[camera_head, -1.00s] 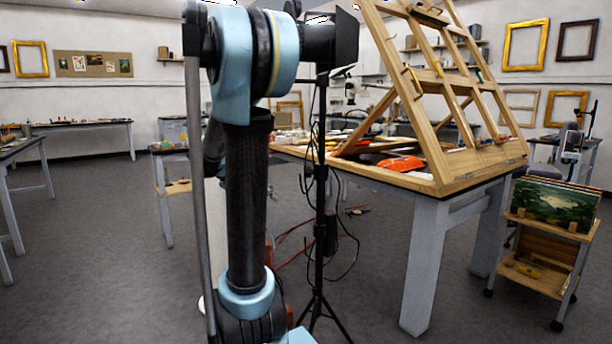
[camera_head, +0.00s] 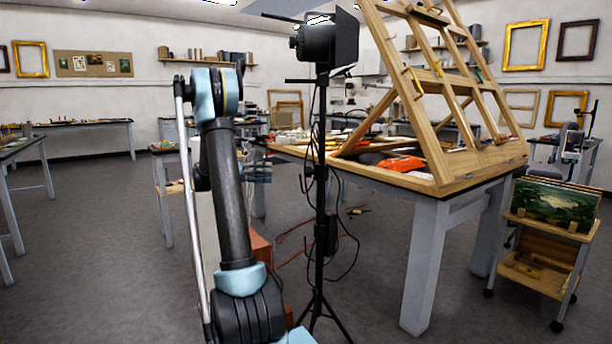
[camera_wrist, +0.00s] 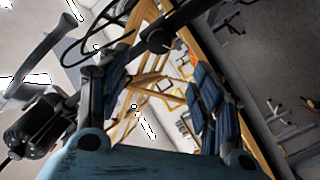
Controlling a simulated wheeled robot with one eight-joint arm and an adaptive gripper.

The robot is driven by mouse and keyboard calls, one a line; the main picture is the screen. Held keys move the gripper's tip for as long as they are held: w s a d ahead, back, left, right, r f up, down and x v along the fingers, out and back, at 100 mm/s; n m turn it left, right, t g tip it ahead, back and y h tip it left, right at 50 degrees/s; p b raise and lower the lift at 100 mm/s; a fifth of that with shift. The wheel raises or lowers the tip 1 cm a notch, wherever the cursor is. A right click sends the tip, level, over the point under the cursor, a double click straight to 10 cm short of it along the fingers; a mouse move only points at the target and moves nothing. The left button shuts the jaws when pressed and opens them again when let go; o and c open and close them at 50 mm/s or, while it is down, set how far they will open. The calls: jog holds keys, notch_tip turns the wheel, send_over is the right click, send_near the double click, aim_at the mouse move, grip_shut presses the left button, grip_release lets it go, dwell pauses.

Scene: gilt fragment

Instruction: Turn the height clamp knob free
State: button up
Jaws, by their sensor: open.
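A black lamp stand (camera_head: 320,130) rises on tripod legs in the middle of the head view, with a lamp head (camera_head: 317,45) on top. In the wrist view, a dark pole crosses the top, and a round black part (camera_wrist: 158,40) on it looks like the clamp knob. I cannot pick the knob out in the head view. My gripper (camera_head: 258,172) is small there, left of the stand and apart from it. In the wrist view, my gripper (camera_wrist: 162,72) has its two ribbed blue fingers spread, with nothing held. The round part shows beyond the fingertips, between them.
A wooden easel frame (camera_head: 440,110) stands on a white-legged table (camera_head: 425,270) right of the stand. Black cables (camera_head: 345,265) hang beside the stand. A small cart (camera_head: 545,265) with paintings is at the right.

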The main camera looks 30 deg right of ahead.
aim_at(307, 172)
jog(key=shift+m+g, duration=0.3)
jog(key=x, duration=1.1)
jog(key=w+x, duration=0.1)
jog(key=x, duration=0.5)
jog(key=shift+d, duration=0.35)
jog(key=shift+c, duration=0.3)
jog(key=c, duration=1)
